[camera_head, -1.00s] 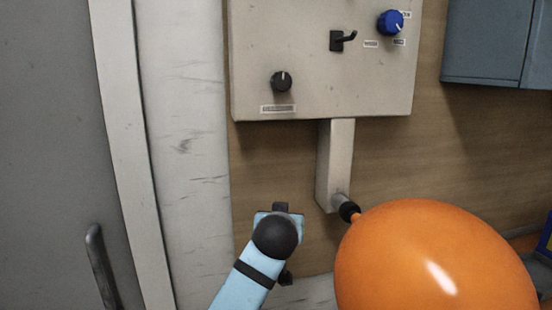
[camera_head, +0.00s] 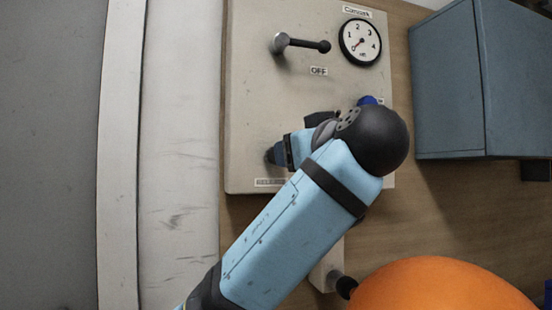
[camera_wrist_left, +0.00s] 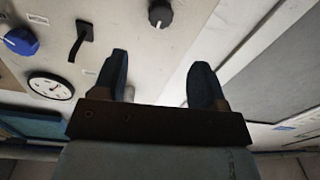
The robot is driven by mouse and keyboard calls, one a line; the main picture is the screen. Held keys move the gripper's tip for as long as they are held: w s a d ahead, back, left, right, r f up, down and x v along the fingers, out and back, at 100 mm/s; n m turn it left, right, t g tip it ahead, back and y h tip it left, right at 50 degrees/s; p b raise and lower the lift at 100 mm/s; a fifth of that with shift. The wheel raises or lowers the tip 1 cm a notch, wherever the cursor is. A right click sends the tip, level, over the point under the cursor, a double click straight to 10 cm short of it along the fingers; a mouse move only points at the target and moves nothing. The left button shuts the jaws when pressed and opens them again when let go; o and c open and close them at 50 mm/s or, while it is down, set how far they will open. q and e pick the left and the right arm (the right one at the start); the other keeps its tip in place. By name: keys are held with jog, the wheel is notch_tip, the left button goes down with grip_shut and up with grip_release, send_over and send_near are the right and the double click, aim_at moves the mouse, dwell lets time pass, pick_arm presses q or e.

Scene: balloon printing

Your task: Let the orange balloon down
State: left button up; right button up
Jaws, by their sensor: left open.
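The orange balloon (camera_head: 440,288) is at the bottom right of the head view, its neck at the black tip of the nozzle (camera_head: 345,287) below the panel. My left gripper (camera_head: 277,154) is in front of the panel's lower left; the arm hides part of the panel. In the left wrist view the open, empty fingers (camera_wrist_left: 158,82) point toward the panel, with the black knob (camera_wrist_left: 160,13) beyond and apart from them. The blue knob (camera_head: 367,101) is partly hidden behind my arm; it also shows in the wrist view (camera_wrist_left: 20,41). My right gripper is not in view.
The grey panel (camera_head: 245,85) carries a lever (camera_head: 302,44) above an OFF label and a round gauge (camera_head: 360,42) with its needle near the low end. A black switch (camera_wrist_left: 82,40) shows in the wrist view. A blue-grey cabinet (camera_head: 445,90) stands right.

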aim_at(269, 156)
pick_arm(q)
jog(key=p+x, duration=0.1)
jog(key=x, duration=1.1)
jog(key=c, duration=0.9)
